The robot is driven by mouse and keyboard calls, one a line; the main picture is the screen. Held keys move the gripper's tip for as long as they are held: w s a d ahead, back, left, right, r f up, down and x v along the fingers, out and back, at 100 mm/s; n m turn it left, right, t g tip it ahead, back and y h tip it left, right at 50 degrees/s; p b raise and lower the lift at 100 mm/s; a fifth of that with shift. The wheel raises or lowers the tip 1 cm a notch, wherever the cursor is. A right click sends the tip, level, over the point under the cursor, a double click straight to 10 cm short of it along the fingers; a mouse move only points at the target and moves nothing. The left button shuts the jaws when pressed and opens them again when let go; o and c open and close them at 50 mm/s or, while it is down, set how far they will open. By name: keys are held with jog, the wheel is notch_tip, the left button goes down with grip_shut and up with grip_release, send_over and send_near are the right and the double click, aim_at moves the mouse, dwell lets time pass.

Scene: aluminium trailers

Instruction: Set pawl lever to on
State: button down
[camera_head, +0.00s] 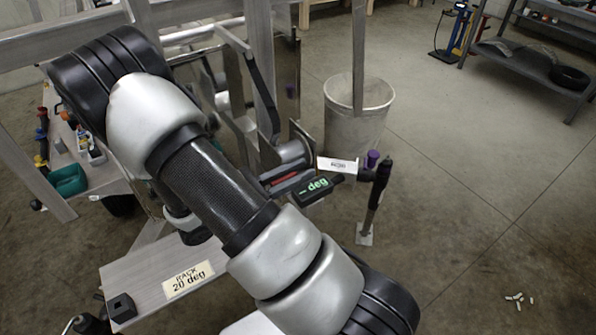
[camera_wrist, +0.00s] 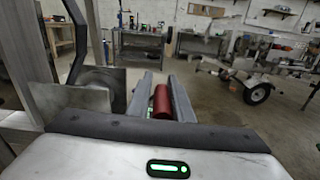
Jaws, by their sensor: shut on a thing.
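A red cylindrical grip (camera_wrist: 162,101), apparently the handle of the pawl lever, lies between the two grey fingers of my gripper (camera_wrist: 160,82) in the wrist view. My gripper is shut on it. In the head view, only a red strip of the grip (camera_head: 288,184) shows beside the fingers, just past my arm. My arm hides much of this area and the lever's pivot. A dark display (camera_head: 318,187) reading "– deg" is close to the right of the grip. A small white label (camera_head: 337,165), too small to read surely, is just above the display.
A purple knob (camera_head: 372,159) and an upright black handle (camera_head: 379,185) stand right of the display. A grey bin (camera_head: 358,125) is behind. Aluminium trailer frame posts (camera_head: 262,65) rise close by. A plate marked "RACK 20 deg" (camera_head: 188,279) is at lower left. The floor at right is mostly clear.

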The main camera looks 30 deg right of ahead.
aim_at(276, 153)
jog(key=shift+r+p, duration=0.15)
jog(key=shift+p, duration=0.15)
jog(key=w+n+p, duration=0.2)
jog(key=n, duration=0.1)
jog(key=w+r+n+p, duration=0.1)
jog(key=w+n+p, duration=0.2)
jog(key=n, duration=0.1)
jog(key=w+r+n+p, duration=0.1)
jog(key=w+n+p, duration=0.2)
jog(key=shift+w+a+r, duration=0.1)
jog(key=shift+w, duration=0.1)
jog(key=shift+w+n, duration=0.3)
jog(key=shift+w, duration=0.3)
jog(key=shift+f, duration=0.35)
